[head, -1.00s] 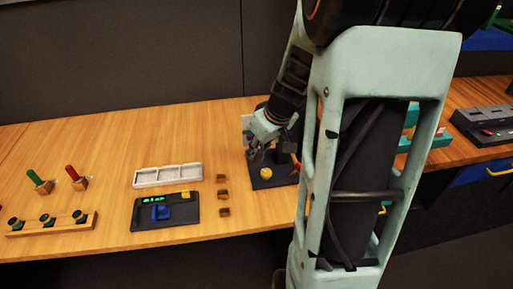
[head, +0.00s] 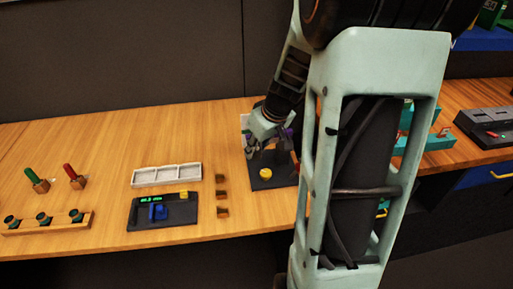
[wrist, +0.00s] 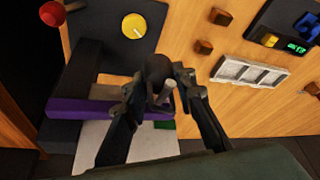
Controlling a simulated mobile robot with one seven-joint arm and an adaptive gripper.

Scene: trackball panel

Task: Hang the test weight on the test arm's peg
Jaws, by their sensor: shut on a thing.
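My gripper (wrist: 158,88) is shut on a dark rounded piece with a light grey metal part, probably the test weight (wrist: 157,68). It is held between the fingertips in the wrist view. A purple bar (wrist: 75,108), probably the test arm, lies just left of and partly behind the fingers. I cannot make out its peg, nor whether the weight touches it. In the head view my gripper (head: 268,138) is above the back of the dark panel (head: 262,183), and the weight cannot be made out there. My arm hides the panel's right side.
The panel carries a yellow dial (wrist: 134,26) and a red ball (wrist: 52,14) on a rod. Several small brown blocks (head: 222,195), a white divided tray (head: 167,175) and a black scale-like device (head: 150,212) with a green display stand to the left. Bare wood lies between them.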

